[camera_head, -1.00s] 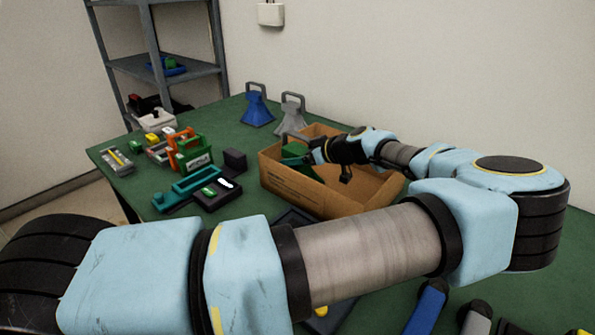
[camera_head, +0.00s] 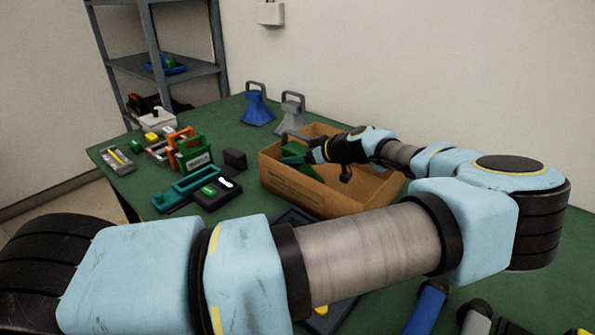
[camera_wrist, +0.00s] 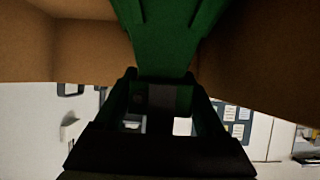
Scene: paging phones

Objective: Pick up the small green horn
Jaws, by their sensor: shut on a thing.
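The green horn (camera_wrist: 168,38) fills the top middle of the wrist view, in front of the cardboard walls. In the head view, a green part of it (camera_head: 305,178) shows inside the cardboard box (camera_head: 290,188), at the box's left end. My gripper (camera_head: 296,160) reaches into that end of the box from the right and is shut on the horn. Its dark frame (camera_wrist: 160,145) spans the lower middle of the wrist view, below the green body. The exact grip point is hard to make out, and the front wall hides the horn's lower part.
A blue horn (camera_head: 256,106) and a grey horn (camera_head: 289,117) stand behind the box. A teal tool (camera_head: 190,190), a black device (camera_head: 218,193) and several small items lie left of it on the green table (camera_head: 150,180). A grey shelf (camera_head: 165,68) stands at the back left.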

